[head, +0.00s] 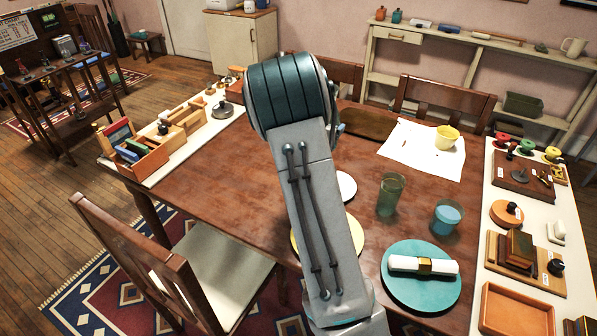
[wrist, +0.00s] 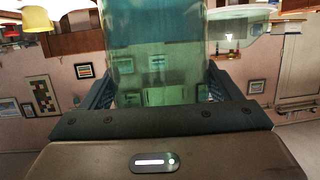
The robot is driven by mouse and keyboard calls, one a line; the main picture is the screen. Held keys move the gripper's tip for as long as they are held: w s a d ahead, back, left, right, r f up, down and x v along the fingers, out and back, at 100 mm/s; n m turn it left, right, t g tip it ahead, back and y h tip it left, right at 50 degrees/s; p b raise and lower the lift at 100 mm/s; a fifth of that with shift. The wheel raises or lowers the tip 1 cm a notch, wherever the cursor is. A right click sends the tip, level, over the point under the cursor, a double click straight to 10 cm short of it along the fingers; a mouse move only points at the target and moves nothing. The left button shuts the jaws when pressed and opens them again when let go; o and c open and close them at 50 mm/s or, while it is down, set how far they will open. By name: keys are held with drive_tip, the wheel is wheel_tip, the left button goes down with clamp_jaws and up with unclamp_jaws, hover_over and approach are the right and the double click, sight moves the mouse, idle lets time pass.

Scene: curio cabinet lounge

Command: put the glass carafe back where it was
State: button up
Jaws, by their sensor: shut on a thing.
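The glass carafe (wrist: 165,50) fills the upper middle of the wrist view as clear green-tinted glass, with a bluer band along the top edge of the picture. My gripper (wrist: 158,88) is shut on it, with one dark finger on each side. The room shows through the glass and appears upside down. Only part of the carafe is in that view. In the head view my arm hides my gripper and the carafe, so I cannot tell its height above the table (head: 225,165).
A green tumbler (head: 390,195), a blue-filled glass (head: 447,217) and a teal plate (head: 400,295) with a rolled napkin (head: 410,265) stand right of my arm. A yellow cup (head: 446,138) sits on white paper (head: 405,150). Crowded white side strips flank the table; its left middle is bare.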

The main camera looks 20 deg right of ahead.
drive_tip(key=d, duration=0.1)
drive_tip(key=d+m+g+h+b, duration=0.1)
drive_tip(key=shift+w+d+r, duration=0.1)
drive_tip(key=shift+w+d, duration=0.1)
drive_tip(key=shift+d, duration=0.15)
drive_tip(key=shift+w+a+f+p, duration=0.25)
drive_tip(key=shift+w+a+f, duration=1.1)
drive_tip(key=shift+f, duration=0.45)
drive_tip(key=shift+w+a+f+p, duration=0.2)
drive_tip(key=shift+w+a+f, duration=0.9)
drive_tip(key=shift+w+f, duration=0.55)
drive_tip(key=shift+w+a+f+p, duration=0.25)
drive_tip(key=shift+w+a+f, duration=1.05)
drive_tip(key=shift+f, duration=0.6)
drive_tip(key=shift+f, duration=0.2)
drive_tip(key=o, duration=1.5)
